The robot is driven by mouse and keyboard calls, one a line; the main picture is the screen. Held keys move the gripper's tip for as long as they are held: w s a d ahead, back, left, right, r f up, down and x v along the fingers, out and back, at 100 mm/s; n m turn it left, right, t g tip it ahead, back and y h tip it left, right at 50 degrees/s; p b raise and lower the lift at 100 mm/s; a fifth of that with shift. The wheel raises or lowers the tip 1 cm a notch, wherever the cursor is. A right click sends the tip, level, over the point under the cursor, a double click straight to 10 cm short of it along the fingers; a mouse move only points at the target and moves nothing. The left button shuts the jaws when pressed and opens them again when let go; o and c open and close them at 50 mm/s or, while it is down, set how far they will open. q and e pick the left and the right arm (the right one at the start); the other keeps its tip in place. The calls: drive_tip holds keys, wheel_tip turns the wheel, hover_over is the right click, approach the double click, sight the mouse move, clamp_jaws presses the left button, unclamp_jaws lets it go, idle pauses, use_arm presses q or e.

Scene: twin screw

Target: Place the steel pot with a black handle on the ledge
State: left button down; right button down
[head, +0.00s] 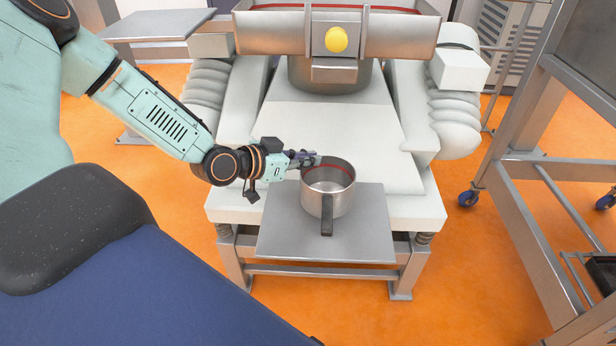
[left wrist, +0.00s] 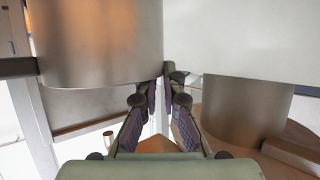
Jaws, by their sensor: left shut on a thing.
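The steel pot (head: 341,201) is upright, with a red line inside and its black handle (head: 326,218) pointing toward me. It shows over the grey metal ledge (head: 285,238) at the front of the white machine. I cannot tell whether its base touches the ledge. My left gripper (head: 312,158) is shut on the pot's rim at its far left side. In the left wrist view the pot's wall (left wrist: 100,45) fills the upper left, above the fingers (left wrist: 166,78). My right gripper is out of view.
The white machine (head: 290,125) with a steel hopper front and a yellow knob (head: 337,39) stands behind the ledge. A wheeled metal frame (head: 520,150) stands at the right. A grey side table (head: 155,25) is at the upper left.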

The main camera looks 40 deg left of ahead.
sight(307, 172)
use_arm(q)
drive_tip(key=f+b, duration=0.2)
drive_tip(key=f, duration=0.1)
drive_tip(key=shift+d+f, duration=0.15)
drive_tip(key=shift+d, duration=0.05)
drive_tip(key=shift+a, duration=0.25)
drive_tip(key=shift+d+f+b, duration=0.15)
drive_tip(key=shift+d+b, duration=0.05)
drive_tip(key=shift+b, duration=0.1)
drive_tip(key=c, duration=1.6)
unclamp_jaws()
drive_tip(key=shift+a+f, duration=0.1)
drive_tip(key=shift+o, duration=0.5)
